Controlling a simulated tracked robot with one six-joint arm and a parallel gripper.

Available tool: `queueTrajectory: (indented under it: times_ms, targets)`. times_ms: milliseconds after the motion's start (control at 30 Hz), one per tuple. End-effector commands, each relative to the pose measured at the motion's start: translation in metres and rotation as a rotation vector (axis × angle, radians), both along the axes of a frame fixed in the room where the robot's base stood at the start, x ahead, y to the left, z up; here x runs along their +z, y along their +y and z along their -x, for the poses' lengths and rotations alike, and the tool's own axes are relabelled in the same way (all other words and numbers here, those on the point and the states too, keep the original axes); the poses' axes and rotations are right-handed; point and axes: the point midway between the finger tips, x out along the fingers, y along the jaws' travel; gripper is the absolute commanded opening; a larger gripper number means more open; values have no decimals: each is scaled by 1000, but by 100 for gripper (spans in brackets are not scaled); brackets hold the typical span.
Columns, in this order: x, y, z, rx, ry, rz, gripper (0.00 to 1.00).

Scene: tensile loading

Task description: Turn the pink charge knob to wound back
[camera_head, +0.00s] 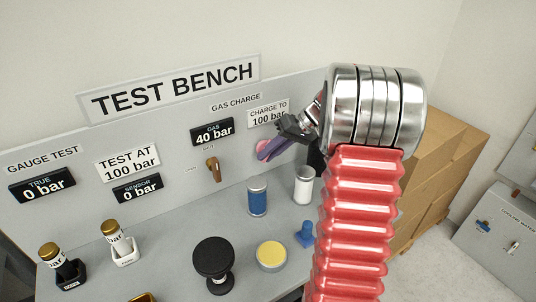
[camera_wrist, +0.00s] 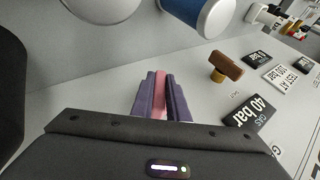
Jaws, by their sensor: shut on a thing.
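The pink charge knob (camera_head: 261,145) is on the upright panel of the test bench, below the "CHARGE TO 100 bar" sign (camera_head: 268,114). My gripper (camera_head: 268,152) reaches it from the right, and its purple fingers hide most of the knob. In the wrist view the fingers (camera_wrist: 161,98) are shut on the knob, and a pink strip of the knob (camera_wrist: 160,92) shows between them. The knob's markings are hidden, so I cannot tell its setting. The gas display (camera_head: 212,132) reads 40 bar.
A brown valve handle (camera_head: 213,168) sticks out left of the knob. A blue canister (camera_head: 257,197) and a white canister (camera_head: 303,185) stand below it. A black round-topped stand (camera_head: 213,258) and a yellow-topped round pot (camera_head: 271,255) are nearer. Cardboard boxes (camera_head: 440,150) are at right.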

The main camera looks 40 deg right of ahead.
Motion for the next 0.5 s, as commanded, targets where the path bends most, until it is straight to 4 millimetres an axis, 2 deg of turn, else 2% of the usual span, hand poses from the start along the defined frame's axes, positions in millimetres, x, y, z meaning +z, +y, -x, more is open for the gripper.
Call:
queueTrajectory:
  times_ms: [500]
  targets:
    - [-2, -2, 1, -4, -16, -333, 0]
